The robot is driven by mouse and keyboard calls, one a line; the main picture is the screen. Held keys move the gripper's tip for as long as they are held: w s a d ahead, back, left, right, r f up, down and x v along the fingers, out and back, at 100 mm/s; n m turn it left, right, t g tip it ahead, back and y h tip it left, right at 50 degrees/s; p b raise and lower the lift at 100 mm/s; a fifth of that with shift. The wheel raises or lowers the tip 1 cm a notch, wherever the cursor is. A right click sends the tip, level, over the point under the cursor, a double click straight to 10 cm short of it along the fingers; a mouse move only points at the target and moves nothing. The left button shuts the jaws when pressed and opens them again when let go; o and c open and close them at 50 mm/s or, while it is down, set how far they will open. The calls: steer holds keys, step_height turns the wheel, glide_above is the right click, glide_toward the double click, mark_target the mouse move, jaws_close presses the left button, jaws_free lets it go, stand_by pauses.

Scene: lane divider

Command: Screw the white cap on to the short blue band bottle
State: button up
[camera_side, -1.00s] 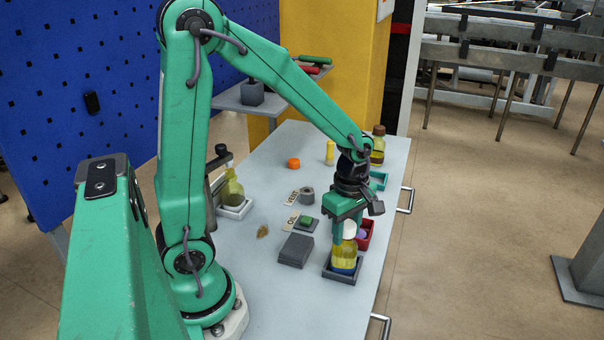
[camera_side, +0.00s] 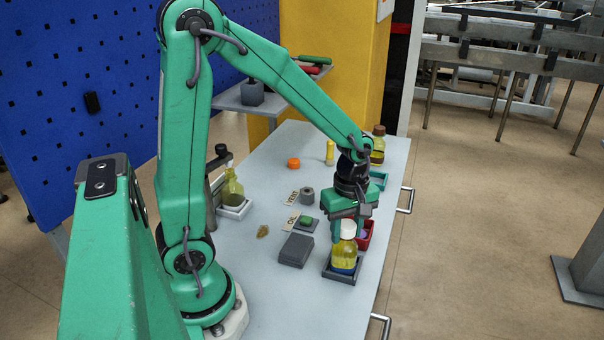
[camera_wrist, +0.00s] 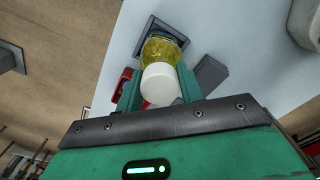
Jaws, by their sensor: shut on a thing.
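The short blue band bottle (camera_side: 344,259) holds yellow liquid and stands upright in a dark grey square holder (camera_side: 341,278). Its blue band shows near the base. The white cap (camera_side: 348,229) sits over the bottle's mouth; whether its thread is engaged cannot be told. My gripper (camera_side: 349,224) points down from above, shut on the cap. In the wrist view the cap (camera_wrist: 160,84) lies between the two green fingers of my gripper (camera_wrist: 159,87), with the bottle (camera_wrist: 160,50) beyond it.
A red bin (camera_side: 367,234) stands close behind the bottle. A grey block (camera_side: 296,250) lies left of the holder. Further back are an orange cap (camera_side: 293,163), a yellow cylinder (camera_side: 330,152) and a brown-capped bottle (camera_side: 378,146). The near left table is clear.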

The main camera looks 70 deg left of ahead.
stand_by(0.4)
steer(key=shift+m, duration=1)
steer(key=shift+m, duration=1.1)
steer(key=shift+m, duration=0.6)
steer(key=shift+m, duration=0.8)
steer(key=shift+m, duration=0.3)
